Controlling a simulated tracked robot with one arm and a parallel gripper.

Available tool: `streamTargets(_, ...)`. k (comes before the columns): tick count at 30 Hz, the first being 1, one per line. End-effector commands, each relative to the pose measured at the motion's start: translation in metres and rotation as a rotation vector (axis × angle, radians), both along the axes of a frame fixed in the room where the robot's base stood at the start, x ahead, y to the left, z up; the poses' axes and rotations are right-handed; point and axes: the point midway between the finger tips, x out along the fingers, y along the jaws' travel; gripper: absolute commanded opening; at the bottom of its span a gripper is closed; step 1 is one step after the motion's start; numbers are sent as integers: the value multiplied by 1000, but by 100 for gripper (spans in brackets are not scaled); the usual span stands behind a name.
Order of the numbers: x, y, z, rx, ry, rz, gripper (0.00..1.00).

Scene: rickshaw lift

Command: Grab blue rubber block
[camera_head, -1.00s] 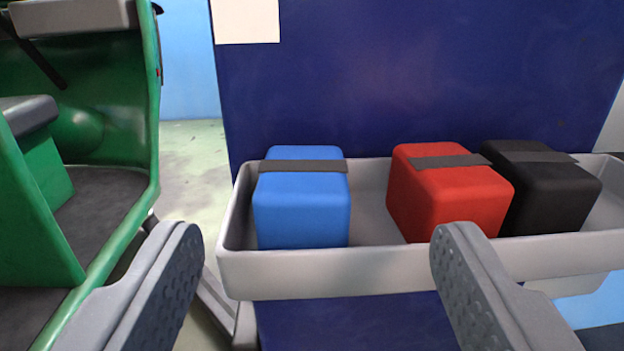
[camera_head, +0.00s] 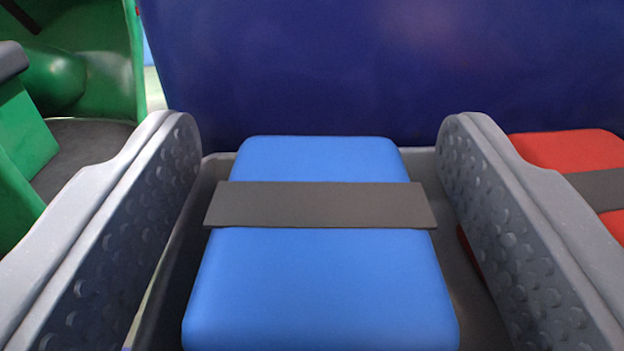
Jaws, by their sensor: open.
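The blue rubber block (camera_head: 318,290) fills the lower middle of the view, with a dark grey strap (camera_head: 320,204) lying across its top. It sits in a grey tray (camera_head: 213,172), whose near wall is out of view. My gripper (camera_head: 320,135) is open, with one finger to the left of the block and the other to the right. A gap shows between each finger and the block's sides, so the fingers do not appear to touch it. The block's front face and underside are not visible.
A red block (camera_head: 568,150) with a grey strap is in the tray at the right, partly hidden by my right finger. A dark blue panel (camera_head: 320,65) rises behind the tray. A green vehicle body (camera_head: 105,70) stands at the left.

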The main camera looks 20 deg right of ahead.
Motion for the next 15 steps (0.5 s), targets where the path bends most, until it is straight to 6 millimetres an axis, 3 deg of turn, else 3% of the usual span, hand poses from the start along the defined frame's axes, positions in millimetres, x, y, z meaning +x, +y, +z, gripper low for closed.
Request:
streamTargets(8,3,-1,1,0,-1,0,61)
streamTargets(13,3,-1,1,0,-1,0,14)
streamTargets(15,3,-1,1,-1,-2,0,13)
